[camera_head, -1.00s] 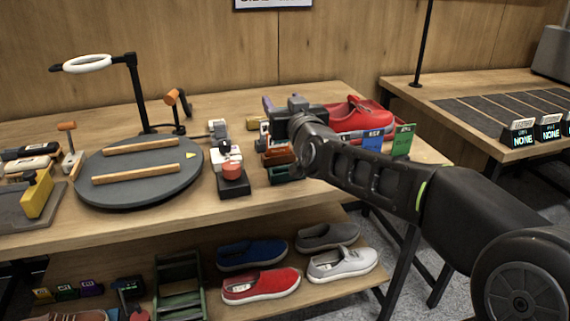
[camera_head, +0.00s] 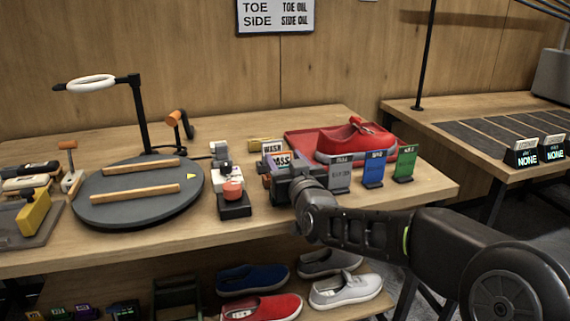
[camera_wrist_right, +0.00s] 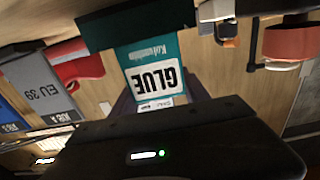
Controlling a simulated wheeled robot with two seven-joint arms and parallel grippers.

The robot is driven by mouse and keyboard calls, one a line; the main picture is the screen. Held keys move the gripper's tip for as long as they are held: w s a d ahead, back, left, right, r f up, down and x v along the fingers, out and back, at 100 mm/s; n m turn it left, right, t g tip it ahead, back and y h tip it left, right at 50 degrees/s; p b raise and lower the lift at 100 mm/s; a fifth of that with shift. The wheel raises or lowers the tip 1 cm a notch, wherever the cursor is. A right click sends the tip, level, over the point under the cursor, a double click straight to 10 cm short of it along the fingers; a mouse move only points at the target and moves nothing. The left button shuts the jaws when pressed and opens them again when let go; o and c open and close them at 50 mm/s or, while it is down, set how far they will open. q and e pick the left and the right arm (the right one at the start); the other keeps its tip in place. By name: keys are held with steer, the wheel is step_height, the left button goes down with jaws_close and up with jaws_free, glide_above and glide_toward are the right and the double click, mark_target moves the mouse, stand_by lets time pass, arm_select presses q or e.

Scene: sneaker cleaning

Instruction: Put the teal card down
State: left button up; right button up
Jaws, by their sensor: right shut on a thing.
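The teal card (camera_wrist_right: 150,72), with a white label reading GLUE, shows upside down in the right wrist view. My right gripper (camera_head: 284,182) is shut on it, low over the front part of the table in the head view. The gripper body (camera_wrist_right: 180,145) fills the bottom of the wrist view. A dark green block (camera_wrist_right: 108,30) lies at the card's far end; I cannot tell whether they touch. In the head view the card is hidden or too small to make out. My left gripper is not in view.
Grey (camera_head: 340,176), blue (camera_head: 374,170) and green (camera_head: 405,164) cards stand right of my gripper, before a red shoe (camera_head: 352,139) on a red tray (camera_head: 299,139). A black stand with a red knob (camera_head: 234,200) is left. A round turntable (camera_head: 110,210) lies farther left.

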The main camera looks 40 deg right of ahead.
steer(key=shift+f, duration=0.15)
steer(key=o, duration=1.4)
steer(key=shift+o, duration=0.2)
steer(key=shift+s, duration=0.15)
steer(key=v, duration=1.1)
steer(key=shift+s+a, duration=0.15)
steer(key=shift+s, duration=0.2)
